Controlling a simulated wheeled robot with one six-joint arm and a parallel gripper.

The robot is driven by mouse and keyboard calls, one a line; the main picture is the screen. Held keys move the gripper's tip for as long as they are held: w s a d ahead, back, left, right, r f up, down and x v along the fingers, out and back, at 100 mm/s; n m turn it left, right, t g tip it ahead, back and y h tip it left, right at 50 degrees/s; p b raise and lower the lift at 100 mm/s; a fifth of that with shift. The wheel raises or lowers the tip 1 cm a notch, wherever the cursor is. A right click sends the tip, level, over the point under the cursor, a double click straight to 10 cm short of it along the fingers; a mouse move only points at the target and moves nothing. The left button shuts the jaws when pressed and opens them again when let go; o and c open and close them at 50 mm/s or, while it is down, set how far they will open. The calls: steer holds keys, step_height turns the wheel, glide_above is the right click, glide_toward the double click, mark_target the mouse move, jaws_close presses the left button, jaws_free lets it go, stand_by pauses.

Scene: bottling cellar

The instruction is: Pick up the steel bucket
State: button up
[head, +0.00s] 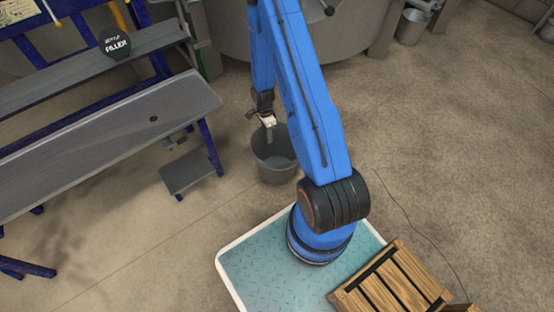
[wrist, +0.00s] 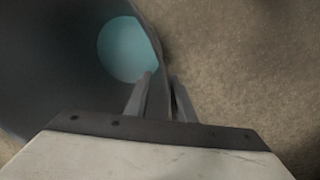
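A grey bucket (head: 275,165) stands upright on the floor between the bench and my base. My gripper (head: 268,122) is at its far rim, pointing down. In the wrist view the bucket (wrist: 60,60) fills the left side, with a pale teal round patch inside it. My gripper's fingers (wrist: 162,78) straddle its wall, one inside and one outside. They look apart, with the rim between them; firm contact cannot be made out. A second, lighter grey metal bucket (head: 411,27) stands at the back right.
A grey bench (head: 100,145) on blue legs and a low step (head: 187,171) stand to the left. A large round vat (head: 225,30) is behind. A wooden crate (head: 385,285) is at the front right. Floor (head: 470,150) to the right is mostly clear, with a thin cable.

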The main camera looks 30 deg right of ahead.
jaws_close()
stand_by(1.2)
